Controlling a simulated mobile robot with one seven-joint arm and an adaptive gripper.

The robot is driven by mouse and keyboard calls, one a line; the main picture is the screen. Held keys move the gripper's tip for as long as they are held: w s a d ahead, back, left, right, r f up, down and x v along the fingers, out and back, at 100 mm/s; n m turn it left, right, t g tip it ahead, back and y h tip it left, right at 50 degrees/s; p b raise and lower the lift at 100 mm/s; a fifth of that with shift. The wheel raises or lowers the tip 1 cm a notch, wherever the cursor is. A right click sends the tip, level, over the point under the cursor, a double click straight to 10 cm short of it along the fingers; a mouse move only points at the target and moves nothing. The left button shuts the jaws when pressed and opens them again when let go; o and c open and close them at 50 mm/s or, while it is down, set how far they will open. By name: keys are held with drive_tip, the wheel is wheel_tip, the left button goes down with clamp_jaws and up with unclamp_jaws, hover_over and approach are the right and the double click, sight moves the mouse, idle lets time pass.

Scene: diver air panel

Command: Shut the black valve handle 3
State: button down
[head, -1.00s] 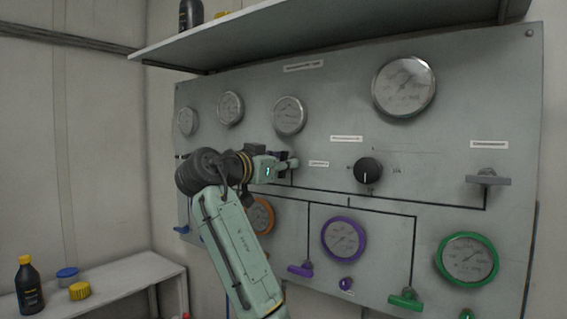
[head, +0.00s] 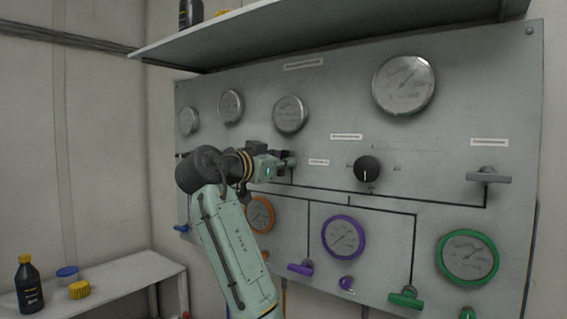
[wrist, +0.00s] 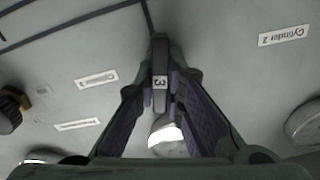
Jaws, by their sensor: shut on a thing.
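The black valve handle 3 (wrist: 160,62) is a dark bar with a white tag reading 3. In the wrist view it stands between the two fingers of my gripper (wrist: 161,88), which are closed on it from both sides. The bar runs nearly up and down in that picture, roughly in line with a dark pipe line above it. In the head view my gripper (head: 288,163) is at the panel, left of the black round knob (head: 367,170), and hides most of the handle.
The grey panel (head: 330,90) carries several gauges. A grey bar handle (head: 488,178) is at the right. A purple handle (head: 301,268) and a green handle (head: 406,298) are lower down. A shelf (head: 330,40) overhangs the top. A bench (head: 130,275) with a bottle is at the left.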

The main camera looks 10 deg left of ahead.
drive_tip(key=m, duration=0.4)
drive_tip(key=shift+f+b, duration=0.1)
drive_tip(key=shift+b, duration=0.2)
drive_tip(key=m, duration=0.4)
drive_tip(key=shift+s+d, duration=0.1)
drive_tip(key=shift+d, duration=0.05)
drive_tip(key=m, duration=0.3)
drive_tip(key=shift+f+m, duration=0.15)
drive_tip(key=shift+m, duration=0.15)
drive_tip(key=shift+d+f+m, duration=0.1)
drive_tip(key=shift+m, duration=1.6)
drive_tip(key=c, duration=1.7)
unclamp_jaws()
drive_tip(key=shift+s, duration=0.1)
